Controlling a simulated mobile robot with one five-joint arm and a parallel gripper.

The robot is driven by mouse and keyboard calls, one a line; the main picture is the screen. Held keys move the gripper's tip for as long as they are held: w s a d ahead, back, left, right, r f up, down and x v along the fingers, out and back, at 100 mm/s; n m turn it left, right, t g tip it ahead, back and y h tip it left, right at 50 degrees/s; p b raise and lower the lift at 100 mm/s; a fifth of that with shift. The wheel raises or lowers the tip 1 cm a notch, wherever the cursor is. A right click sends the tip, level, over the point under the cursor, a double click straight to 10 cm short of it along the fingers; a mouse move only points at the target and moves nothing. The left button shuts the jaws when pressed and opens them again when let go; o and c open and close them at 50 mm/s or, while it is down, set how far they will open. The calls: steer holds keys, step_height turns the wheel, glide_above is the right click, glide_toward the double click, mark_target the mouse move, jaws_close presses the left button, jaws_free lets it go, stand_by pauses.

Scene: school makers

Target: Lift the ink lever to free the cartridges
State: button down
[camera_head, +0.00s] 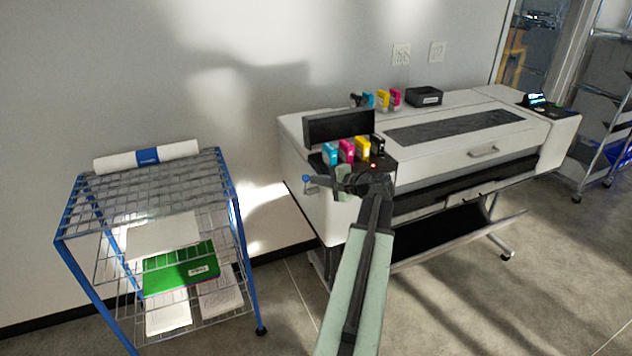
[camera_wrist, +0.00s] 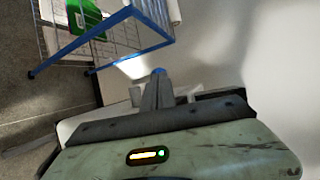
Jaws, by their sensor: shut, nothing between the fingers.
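The wide white printer (camera_head: 295,150) stands against the wall. Cyan (camera_head: 329,154), magenta (camera_head: 346,151), yellow (camera_head: 362,147) and black (camera_head: 377,145) cartridges sit in its left front bay, below a raised dark cover (camera_head: 338,127). My gripper (camera_head: 326,182) is in front of this bay, its fingers pointing left. The fingers are shut and empty in the wrist view (camera_wrist: 155,92). A small blue tip (camera_head: 307,178), apparently the ink lever's end, shows at the fingertips and in the wrist view (camera_wrist: 158,71). Contact cannot be told. My arm and gripper hide the rest of the lever.
Spare cartridges (camera_head: 382,100) and a black box (camera_head: 425,96) stand on the printer top. A blue-framed wire rack (camera_head: 75,215) at left holds a paper roll (camera_head: 147,156) and a green pack (camera_head: 180,270). Floor shows between rack and printer.

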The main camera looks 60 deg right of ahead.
steer(key=r+p+v, duration=0.2)
steer(key=p+v, duration=0.5)
steer(key=v, duration=0.6)
steer(key=shift+d+r, duration=0.3)
steer(key=shift+r, duration=0.05)
